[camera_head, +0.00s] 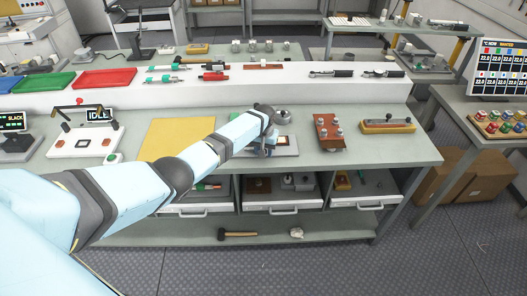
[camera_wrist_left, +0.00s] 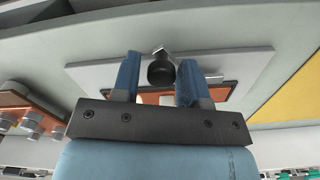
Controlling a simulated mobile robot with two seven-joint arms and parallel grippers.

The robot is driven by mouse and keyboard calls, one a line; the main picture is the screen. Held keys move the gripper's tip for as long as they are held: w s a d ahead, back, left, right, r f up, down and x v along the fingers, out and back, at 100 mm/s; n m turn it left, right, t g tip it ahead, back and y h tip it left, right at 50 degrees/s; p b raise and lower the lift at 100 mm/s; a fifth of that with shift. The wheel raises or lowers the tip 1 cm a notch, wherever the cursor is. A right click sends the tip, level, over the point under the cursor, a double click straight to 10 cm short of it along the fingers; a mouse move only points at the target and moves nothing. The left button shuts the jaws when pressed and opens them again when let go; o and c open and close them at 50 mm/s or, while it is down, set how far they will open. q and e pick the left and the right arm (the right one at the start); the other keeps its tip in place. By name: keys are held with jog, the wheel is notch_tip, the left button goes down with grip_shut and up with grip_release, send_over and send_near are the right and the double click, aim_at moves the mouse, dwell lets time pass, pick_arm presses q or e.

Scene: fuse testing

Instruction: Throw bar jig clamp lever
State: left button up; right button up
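The bar jig is a pale plate (camera_wrist_left: 225,62) with a brown-orange part (camera_wrist_left: 152,98) on it, seen in the left wrist view. Its clamp lever ends in a round black knob (camera_wrist_left: 161,72). My left gripper (camera_wrist_left: 160,78) is open, with one blue finger on each side of the knob. A small gap shows at the left finger; whether the right finger touches I cannot tell. In the head view the jig plate (camera_head: 287,147) lies on the bench, and my left arm hides much of it and the gripper (camera_head: 269,146). My right gripper is in neither view.
A brown fixture with metal posts (camera_head: 329,132) and a yellow-based block (camera_head: 388,125) stand to the right on the bench (camera_head: 420,152). A yellow mat (camera_head: 175,137) lies left. A raised white shelf (camera_head: 345,90) with tools runs behind.

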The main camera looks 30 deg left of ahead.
pick_arm(q)
jog(key=shift+o, duration=0.7)
notch_tip(320, 180, up, 14)
jog(key=shift+f+b, duration=0.15)
jog(key=shift+b, duration=0.15)
jog(key=shift+f, duration=0.1)
jog(key=s+d+f+m+t+h, duration=0.1)
jog(key=s+d+f+m+t, duration=0.1)
jog(key=s+d+f, duration=0.5)
jog(key=s+d+f+m+t, duration=0.1)
jog(key=s+d+f+t, duration=0.25)
jog(key=s+f, duration=0.75)
jog(key=s+d+r+m+t+h, duration=0.1)
jog(key=s+d+t, duration=0.1)
jog(key=s, duration=0.9)
jog(key=s+d+r+m+t+h, duration=0.1)
jog(key=s+d+r+t, duration=0.1)
jog(key=s, duration=0.9)
jog(key=shift+s+d+m+t, duration=0.2)
jog(key=shift+d+m+t, duration=0.2)
jog(key=shift+d+t, duration=0.6)
